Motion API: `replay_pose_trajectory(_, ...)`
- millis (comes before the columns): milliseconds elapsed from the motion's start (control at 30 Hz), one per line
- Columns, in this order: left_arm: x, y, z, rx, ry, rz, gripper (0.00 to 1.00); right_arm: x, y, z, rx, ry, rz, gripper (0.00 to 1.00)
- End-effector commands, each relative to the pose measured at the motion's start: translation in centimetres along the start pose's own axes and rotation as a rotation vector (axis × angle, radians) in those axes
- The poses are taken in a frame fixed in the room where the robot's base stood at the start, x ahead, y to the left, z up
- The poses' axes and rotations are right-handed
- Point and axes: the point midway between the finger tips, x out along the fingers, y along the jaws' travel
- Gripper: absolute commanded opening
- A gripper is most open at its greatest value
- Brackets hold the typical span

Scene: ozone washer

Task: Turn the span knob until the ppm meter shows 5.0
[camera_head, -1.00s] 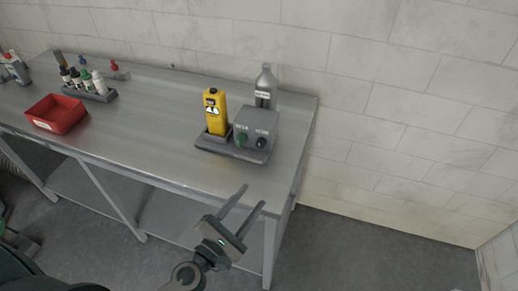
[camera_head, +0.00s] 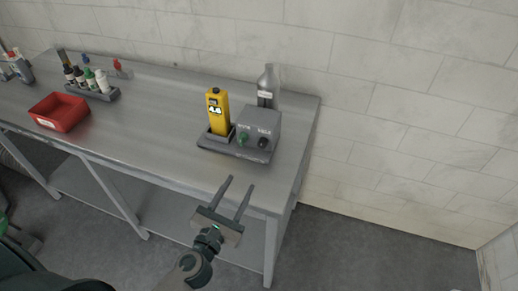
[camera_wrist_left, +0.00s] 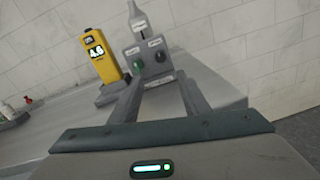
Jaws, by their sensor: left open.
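A yellow ppm meter (camera_head: 218,112) stands upright in a grey base on the bench. In the left wrist view its display (camera_wrist_left: 97,52) shows a number starting with 4; the last digit is blurred. A grey box (camera_head: 262,122) beside it carries a green knob (camera_head: 243,139) on the left and a black knob (camera_head: 262,143) on the right. The labels above them are too small to tell which is span. My left gripper (camera_head: 240,183) is open and empty at the bench's front edge, short of the knobs. Its fingers point toward the box. My right gripper is not in view.
A grey bottle (camera_head: 266,84) stands behind the box. A red bin (camera_head: 60,112) and a rack of small bottles (camera_head: 95,92) are at the left. The bench top (camera_head: 165,135) between them and the meter is clear. A tiled wall rises behind.

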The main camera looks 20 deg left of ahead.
Motion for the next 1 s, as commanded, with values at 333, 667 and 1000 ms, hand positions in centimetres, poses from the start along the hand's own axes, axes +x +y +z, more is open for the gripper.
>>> replay_pose_trajectory(333, 5.4, 0.0, 0.4, -0.001, -0.002, 0.000, 0.42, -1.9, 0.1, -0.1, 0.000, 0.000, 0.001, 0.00)
replay_pose_trajectory(667, 11.4, 0.0, 0.3, 0.000, -0.002, 0.001, 0.42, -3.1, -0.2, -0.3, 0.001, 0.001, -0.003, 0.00)
replay_pose_trajectory(1000, 15.5, 0.0, 0.2, 0.000, -0.002, 0.000, 0.42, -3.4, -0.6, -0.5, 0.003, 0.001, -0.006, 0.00)
